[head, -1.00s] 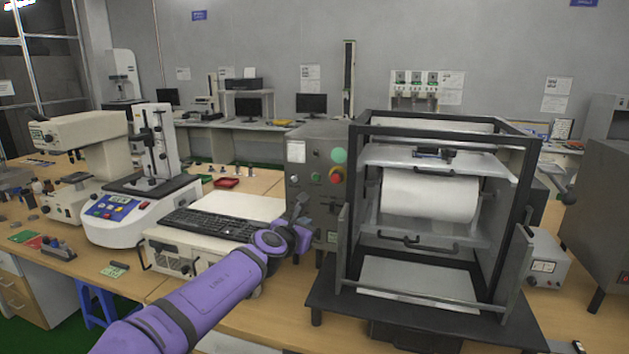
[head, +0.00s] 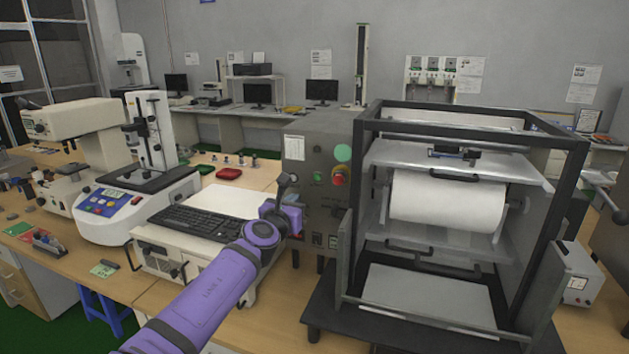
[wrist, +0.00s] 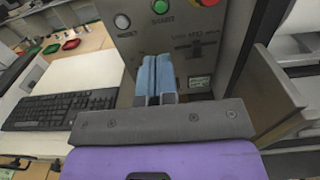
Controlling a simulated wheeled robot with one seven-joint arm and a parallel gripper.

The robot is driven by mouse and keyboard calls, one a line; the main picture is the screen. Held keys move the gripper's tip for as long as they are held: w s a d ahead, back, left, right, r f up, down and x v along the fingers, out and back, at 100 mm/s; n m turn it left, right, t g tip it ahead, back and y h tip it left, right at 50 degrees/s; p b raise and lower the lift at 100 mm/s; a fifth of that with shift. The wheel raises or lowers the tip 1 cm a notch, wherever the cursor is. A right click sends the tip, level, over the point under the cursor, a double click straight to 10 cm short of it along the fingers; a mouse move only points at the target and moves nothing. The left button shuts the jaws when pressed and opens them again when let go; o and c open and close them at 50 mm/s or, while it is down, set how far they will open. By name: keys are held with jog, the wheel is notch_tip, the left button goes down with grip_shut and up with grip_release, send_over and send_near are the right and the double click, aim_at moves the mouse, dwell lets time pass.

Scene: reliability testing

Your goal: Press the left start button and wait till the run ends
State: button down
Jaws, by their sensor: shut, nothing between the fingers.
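The grey control panel (head: 315,150) of the drum machine stands right of centre in the head view. It carries a small green button (head: 318,178), a pale button to its left, a red knob (head: 340,175) with a yellow base and a larger green disc (head: 343,153). In the wrist view the green button (wrist: 160,6) is at the top edge, with the pale button (wrist: 122,22) lower left of it. My gripper (head: 284,180) is shut and empty in front of the panel's left side. Its blue fingers (wrist: 156,60) point at the panel below the green button; contact cannot be told.
The framed machine with a white roll (head: 445,203) stands right of the panel. A keyboard (head: 198,222) lies on a white box left of my gripper.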

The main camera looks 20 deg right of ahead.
aim_at(316, 176)
jog(key=x, duration=1.4)
jog(key=shift+d, duration=0.1)
jog(key=shift+w+d, duration=0.15)
jog(key=shift+w, duration=0.1)
jog(key=shift+w+d, duration=0.2)
jog(key=shift+w, duration=0.1)
jog(key=shift+r, duration=0.1)
jog(key=shift+w+r, duration=0.1)
